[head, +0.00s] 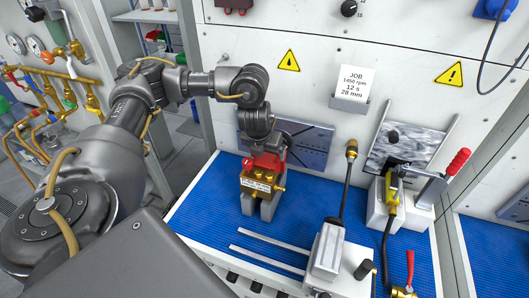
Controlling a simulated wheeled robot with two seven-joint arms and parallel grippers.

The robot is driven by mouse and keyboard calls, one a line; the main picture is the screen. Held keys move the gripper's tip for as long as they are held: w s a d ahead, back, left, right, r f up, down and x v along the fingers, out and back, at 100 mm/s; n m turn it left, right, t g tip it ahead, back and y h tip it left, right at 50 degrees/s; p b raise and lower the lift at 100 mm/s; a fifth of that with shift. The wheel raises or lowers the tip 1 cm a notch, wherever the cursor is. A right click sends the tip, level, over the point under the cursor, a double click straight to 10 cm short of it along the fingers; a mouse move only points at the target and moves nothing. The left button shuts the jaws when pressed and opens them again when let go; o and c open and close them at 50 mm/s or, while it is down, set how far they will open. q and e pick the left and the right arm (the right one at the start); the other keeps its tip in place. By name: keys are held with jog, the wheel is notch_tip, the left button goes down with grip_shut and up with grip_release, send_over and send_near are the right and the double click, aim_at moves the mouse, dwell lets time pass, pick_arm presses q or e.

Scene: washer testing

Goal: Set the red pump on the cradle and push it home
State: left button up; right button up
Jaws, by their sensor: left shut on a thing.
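The red pump (264,161) has a red top and a brass body with a white label. It is upright above the blue mat, left of centre. My left gripper (273,147) comes down on it from above and is shut on its red top; the fingertips are mostly hidden by the pump. Two short grey uprights (268,210) show directly below the brass body; they look like the cradle, but I cannot tell whether the pump rests on them or hangs just above. My right gripper is not in view.
Two flat metal rails (268,258) lie on the blue mat (200,212) in front. A grey block unit (327,250) stands right of them, with a hose rising behind. A clamp with a red handle (458,162) stands further right. A slotted plate (312,145) is on the wall behind.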

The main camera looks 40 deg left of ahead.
aim_at(264, 162)
pick_arm(q)
jog(key=shift+w+a+r+b, duration=0.1)
jog(key=shift+w+a+b, duration=0.1)
jog(key=shift+w, duration=0.35)
jog(key=shift+w+a+b, duration=0.15)
jog(key=shift+w+b, duration=0.1)
jog(key=shift+w, duration=0.3)
jog(key=shift+w+a+r+b, duration=0.1)
jog(key=shift+w+a+b, duration=0.1)
jog(key=shift+w, duration=0.35)
jog(key=o, duration=1.5)
jog(key=shift+s+d, duration=0.1)
jog(key=shift+s+f, duration=0.2)
jog(key=shift+f, duration=0.05)
jog(key=shift+r, duration=0.5)
jog(key=p+v, duration=0.1)
jog(key=v, duration=0.9)
jog(key=shift+d, duration=0.15)
